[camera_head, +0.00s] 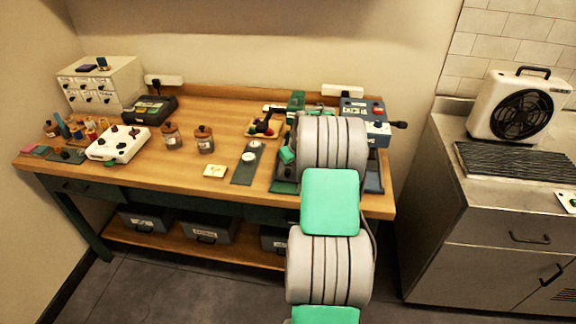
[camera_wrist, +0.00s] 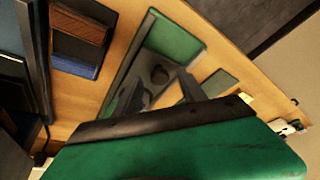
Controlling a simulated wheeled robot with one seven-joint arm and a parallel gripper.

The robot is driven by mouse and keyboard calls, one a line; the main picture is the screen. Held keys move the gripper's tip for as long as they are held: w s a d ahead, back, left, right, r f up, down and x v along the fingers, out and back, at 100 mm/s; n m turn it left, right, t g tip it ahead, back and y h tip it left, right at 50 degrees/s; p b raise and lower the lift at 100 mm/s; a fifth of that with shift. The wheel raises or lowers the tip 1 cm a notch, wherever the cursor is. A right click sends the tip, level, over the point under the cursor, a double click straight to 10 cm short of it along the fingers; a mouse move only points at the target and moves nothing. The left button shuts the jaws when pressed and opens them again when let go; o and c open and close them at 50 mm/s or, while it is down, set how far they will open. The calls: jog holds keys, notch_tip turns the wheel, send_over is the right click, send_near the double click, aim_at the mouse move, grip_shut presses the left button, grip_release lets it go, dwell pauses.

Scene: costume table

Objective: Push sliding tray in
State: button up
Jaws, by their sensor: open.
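In the wrist view, a long green and grey tray-like piece (camera_wrist: 172,40) with a dark round knob lies on the wooden table, and I take it for the sliding tray. In the head view, my arm covers most of this area. A dark green flat edge (camera_head: 284,187) shows at the table's front, just left of my arm. How far the tray sticks out is hidden.
A blue holder with brown blocks (camera_wrist: 80,42) lies beside the tray. The table's middle is fairly clear.

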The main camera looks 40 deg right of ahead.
jog(key=shift+w+f, duration=0.15)
jog(key=shift+f, duration=0.15)
jog(key=shift+c, duration=0.3)
grip_shut()
dwell(0.9)
